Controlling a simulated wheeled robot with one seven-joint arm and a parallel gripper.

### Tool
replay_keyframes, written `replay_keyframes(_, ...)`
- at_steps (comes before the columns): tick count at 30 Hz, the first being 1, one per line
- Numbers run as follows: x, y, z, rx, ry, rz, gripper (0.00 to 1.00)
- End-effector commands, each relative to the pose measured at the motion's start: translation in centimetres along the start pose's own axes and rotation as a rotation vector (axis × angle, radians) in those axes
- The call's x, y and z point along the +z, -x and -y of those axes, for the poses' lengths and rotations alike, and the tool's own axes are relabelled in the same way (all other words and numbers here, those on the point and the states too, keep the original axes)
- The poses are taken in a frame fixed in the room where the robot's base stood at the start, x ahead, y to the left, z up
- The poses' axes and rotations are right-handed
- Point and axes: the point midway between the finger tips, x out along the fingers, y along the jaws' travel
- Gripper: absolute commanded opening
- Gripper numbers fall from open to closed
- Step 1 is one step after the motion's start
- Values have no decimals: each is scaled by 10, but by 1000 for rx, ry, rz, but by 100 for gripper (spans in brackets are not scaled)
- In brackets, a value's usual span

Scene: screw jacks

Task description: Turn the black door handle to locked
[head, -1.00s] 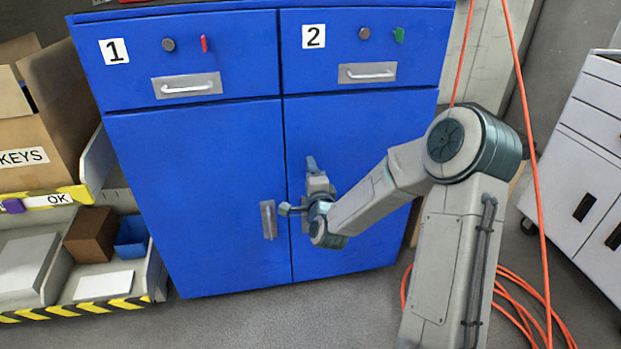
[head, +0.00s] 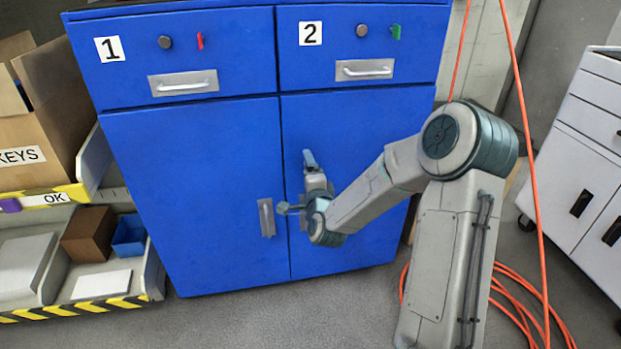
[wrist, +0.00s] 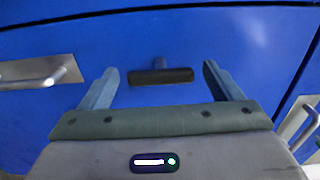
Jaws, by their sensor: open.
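The black door handle (wrist: 161,77) shows in the wrist view as a short dark bar on a stem against the blue door. My gripper (wrist: 159,70) is open, with one finger on each side of the bar and a visible gap at both ends. The handle is not held. In the head view my gripper (head: 298,184) is in front of the blue cabinet (head: 190,190), near the seam between its two lower doors. The black handle cannot be made out in the head view, where my gripper and wrist cover that spot.
A silver door pull (head: 266,217) is just left of my gripper. Drawers 1 and 2 above have a red tab (head: 200,41) and a green tab (head: 396,33). Shelving with a cardboard box (head: 38,120) stands left. An orange cable (head: 530,160) hangs right, near a grey cabinet (head: 580,165).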

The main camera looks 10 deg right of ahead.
Motion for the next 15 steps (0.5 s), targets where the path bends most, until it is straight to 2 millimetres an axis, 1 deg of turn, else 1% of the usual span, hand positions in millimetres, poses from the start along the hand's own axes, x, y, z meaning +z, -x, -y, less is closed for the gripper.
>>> replay_keyframes(5,0,15,1,2,1,1,85)
replay_keyframes(8,0,33,2,3,2,2,85)
replay_keyframes(15,-1,88,2,4,1,-1,85)
